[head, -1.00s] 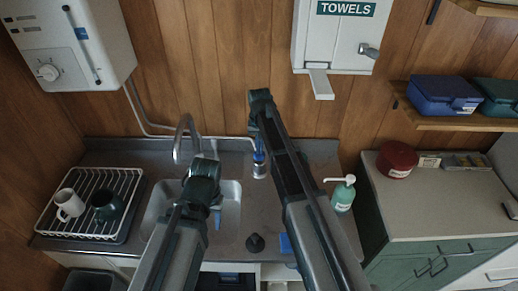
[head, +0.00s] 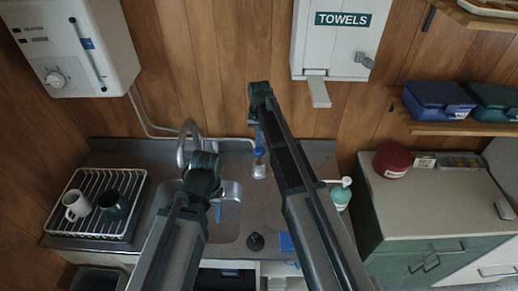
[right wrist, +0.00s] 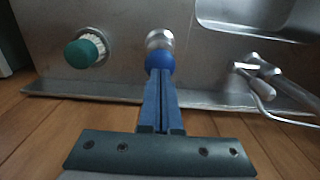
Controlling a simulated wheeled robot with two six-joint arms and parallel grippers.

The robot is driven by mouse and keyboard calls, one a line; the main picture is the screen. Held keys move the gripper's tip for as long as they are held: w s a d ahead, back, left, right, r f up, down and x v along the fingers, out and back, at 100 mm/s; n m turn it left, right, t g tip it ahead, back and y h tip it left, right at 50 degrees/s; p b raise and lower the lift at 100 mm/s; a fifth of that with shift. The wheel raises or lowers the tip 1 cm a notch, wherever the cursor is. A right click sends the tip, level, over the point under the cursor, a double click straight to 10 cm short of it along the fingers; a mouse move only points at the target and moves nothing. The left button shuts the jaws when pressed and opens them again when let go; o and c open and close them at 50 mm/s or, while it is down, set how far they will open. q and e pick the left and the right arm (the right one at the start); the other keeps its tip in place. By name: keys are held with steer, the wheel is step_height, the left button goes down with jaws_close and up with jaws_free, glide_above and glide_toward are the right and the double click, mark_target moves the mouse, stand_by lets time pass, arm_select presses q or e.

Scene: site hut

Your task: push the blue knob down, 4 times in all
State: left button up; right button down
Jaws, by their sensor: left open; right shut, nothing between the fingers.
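The blue knob (head: 259,152) stands upright on a silver base on the counter, right of the sink. In the right wrist view the knob (right wrist: 160,62) is just beyond my fingertips, with its silver base behind it. My right gripper (head: 259,134) is shut and empty, pointing down directly over the knob. Its fingertips (right wrist: 160,76) overlap the knob's edge in the right wrist view; I cannot tell whether they touch or press it. My left gripper (head: 217,212) is open over the sink, left of the knob and apart from it.
A green knob (right wrist: 85,51) with a white ribbed collar stands beside the blue one. The tap (head: 187,135) rises left of it. A dish rack (head: 135,190) holds mugs.

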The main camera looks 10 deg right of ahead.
mark_target(259, 149)
step_height(259, 149, down, 5)
steer(key=b, duration=0.5)
steer(key=shift+f, duration=0.1)
step_height(259, 149, up, 6)
steer(key=p, duration=0.5)
steer(key=shift+f, duration=0.4)
step_height(259, 149, down, 5)
steer(key=b, duration=0.5)
steer(key=shift+f, duration=0.1)
step_height(259, 149, up, 5)
steer(key=p, duration=0.5)
steer(key=shift+r, duration=0.25)
stand_by(0.4)
